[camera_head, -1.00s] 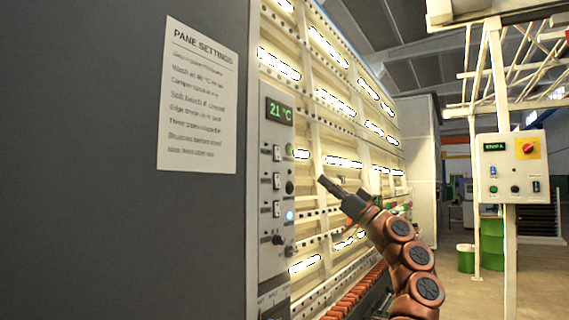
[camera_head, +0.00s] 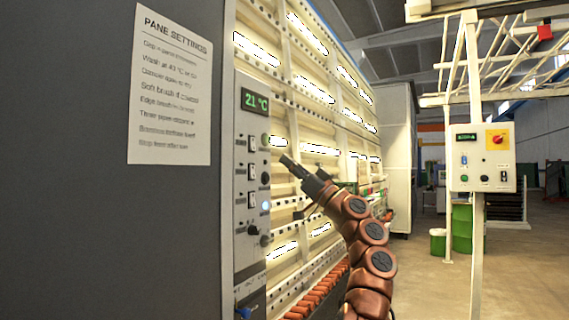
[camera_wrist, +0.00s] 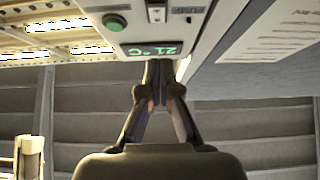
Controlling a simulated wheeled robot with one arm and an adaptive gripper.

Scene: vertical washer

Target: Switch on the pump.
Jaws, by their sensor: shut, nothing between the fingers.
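The washer's control panel (camera_head: 240,210) is a narrow upright grey strip with a green "21 °C" display (camera_head: 254,102). Below the display are several white rocker switches, the top one (camera_head: 251,143) beside a green round lamp or button (camera_head: 265,139). A blue-white light (camera_head: 265,207) glows lower down. The switch labels are too small to read, so I cannot tell which is the pump's. My gripper (camera_head: 285,160) is shut and empty, in front of and right of the panel. In the wrist view, the panel appears upside down above my gripper (camera_wrist: 159,64), with a switch (camera_wrist: 157,13) and a green button (camera_wrist: 115,21).
A "PANE SETTINGS" sheet (camera_head: 170,90) is on the dark side panel to the left. A second control box (camera_head: 483,157) with a red knob stands on a post at the right. Green drums (camera_head: 462,228) stand behind it. The floor at the right is largely clear.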

